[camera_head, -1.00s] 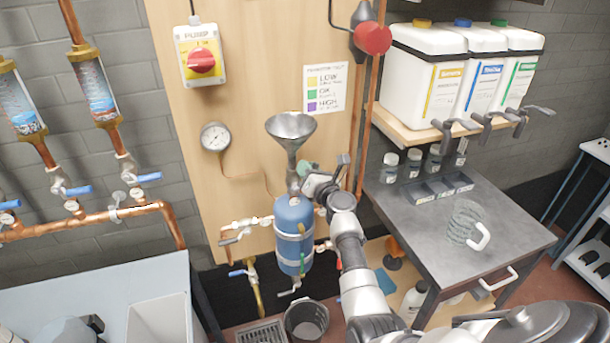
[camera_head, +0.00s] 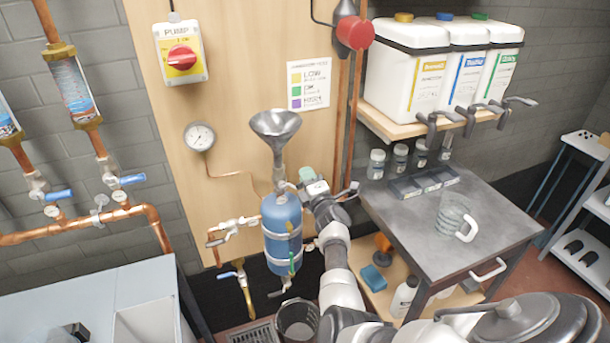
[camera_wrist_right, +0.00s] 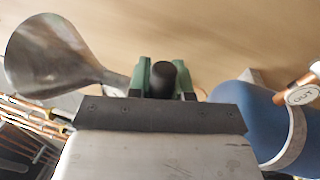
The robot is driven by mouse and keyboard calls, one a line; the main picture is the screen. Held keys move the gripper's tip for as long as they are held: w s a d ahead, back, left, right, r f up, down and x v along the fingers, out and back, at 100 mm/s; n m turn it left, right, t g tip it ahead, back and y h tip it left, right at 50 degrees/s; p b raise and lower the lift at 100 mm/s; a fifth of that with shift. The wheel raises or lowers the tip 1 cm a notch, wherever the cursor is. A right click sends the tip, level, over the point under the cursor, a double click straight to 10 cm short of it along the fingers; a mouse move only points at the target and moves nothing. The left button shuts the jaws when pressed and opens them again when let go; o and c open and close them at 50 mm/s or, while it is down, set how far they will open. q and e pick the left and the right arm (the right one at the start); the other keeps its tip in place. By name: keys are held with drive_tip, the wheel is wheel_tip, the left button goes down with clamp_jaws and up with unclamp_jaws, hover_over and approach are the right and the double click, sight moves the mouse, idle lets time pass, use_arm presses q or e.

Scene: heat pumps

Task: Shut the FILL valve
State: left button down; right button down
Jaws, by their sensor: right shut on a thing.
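The blue vessel (camera_head: 283,232) hangs on the wooden board with a metal funnel (camera_head: 275,128) upright above it. The FILL valve is at the neck between them; its body is largely hidden by my right gripper (camera_head: 303,180). In the right wrist view, the green fingers of my right gripper (camera_wrist_right: 163,82) are shut on a black cylindrical handle (camera_wrist_right: 161,78), apparently the valve's. The funnel (camera_wrist_right: 60,58) is left of the fingers there and the vessel (camera_wrist_right: 248,122) right. I cannot read the valve's position. My left gripper is not in view.
Pipes and smaller valves (camera_head: 232,228) sit left of the vessel. A gauge (camera_head: 199,136) and a pump switch (camera_head: 181,54) are on the board. A bucket (camera_head: 297,318) stands below. A metal table (camera_head: 425,225) with a glass jug (camera_head: 452,215) is to the right.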

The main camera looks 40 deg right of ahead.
drive_tip(key=shift+f+m, duration=0.7)
drive_tip(key=shift+m, duration=0.5)
drive_tip(key=shift+f+h, duration=0.1)
drive_tip(key=shift+h, duration=0.2)
drive_tip(key=c, duration=1)
unclamp_jaws()
drive_tip(key=shift+c, duration=0.2)
drive_tip(key=shift+d, duration=0.1)
drive_tip(key=v, duration=1.1)
